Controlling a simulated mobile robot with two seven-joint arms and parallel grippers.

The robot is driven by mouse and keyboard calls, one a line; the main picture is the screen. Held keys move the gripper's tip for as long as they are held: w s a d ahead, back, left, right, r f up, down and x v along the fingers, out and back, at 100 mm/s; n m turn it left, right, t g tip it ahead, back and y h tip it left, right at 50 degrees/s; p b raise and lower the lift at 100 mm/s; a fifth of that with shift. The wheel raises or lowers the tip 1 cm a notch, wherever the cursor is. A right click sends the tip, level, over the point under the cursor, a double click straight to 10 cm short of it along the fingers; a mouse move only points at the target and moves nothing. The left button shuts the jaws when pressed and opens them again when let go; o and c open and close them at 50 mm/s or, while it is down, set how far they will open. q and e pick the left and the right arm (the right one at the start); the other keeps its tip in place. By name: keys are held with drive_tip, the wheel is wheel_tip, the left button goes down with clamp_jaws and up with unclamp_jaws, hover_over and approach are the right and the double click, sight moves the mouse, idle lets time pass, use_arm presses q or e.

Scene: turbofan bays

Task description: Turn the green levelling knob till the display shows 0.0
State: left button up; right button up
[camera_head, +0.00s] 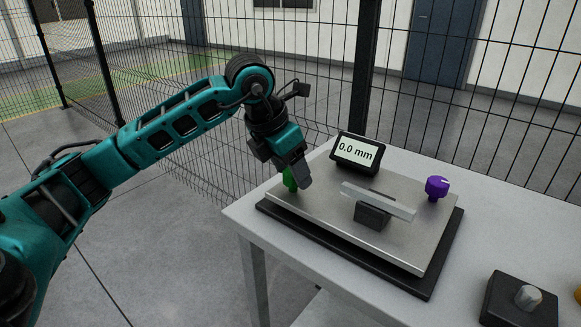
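The green levelling knob (289,180) stands at the left corner of the metal plate (330,212), partly hidden by my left gripper (298,178). The gripper points down at the knob, with its fingers over and beside it. I cannot tell whether the fingers close on the knob or stand apart. The display (357,151) at the back of the plate reads 0.0 mm. My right gripper is not in view.
A purple knob (437,187) stands at the plate's right corner. A light bar (378,200) rests on a dark block mid-plate. A black box with a grey knob (526,298) sits at the front right of the white table (475,240). A wire fence stands behind.

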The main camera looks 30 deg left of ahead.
use_arm(q)
drive_tip(key=shift+o, duration=0.4)
drive_tip(key=shift+s+r, duration=0.15)
drive_tip(key=shift+r, duration=0.35)
drive_tip(key=p+v, duration=0.1)
drive_tip(key=v, duration=1.1)
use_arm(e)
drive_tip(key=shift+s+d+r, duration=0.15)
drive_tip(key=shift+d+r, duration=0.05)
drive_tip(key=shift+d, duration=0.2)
use_arm(q)
drive_tip(key=shift+a, duration=0.1)
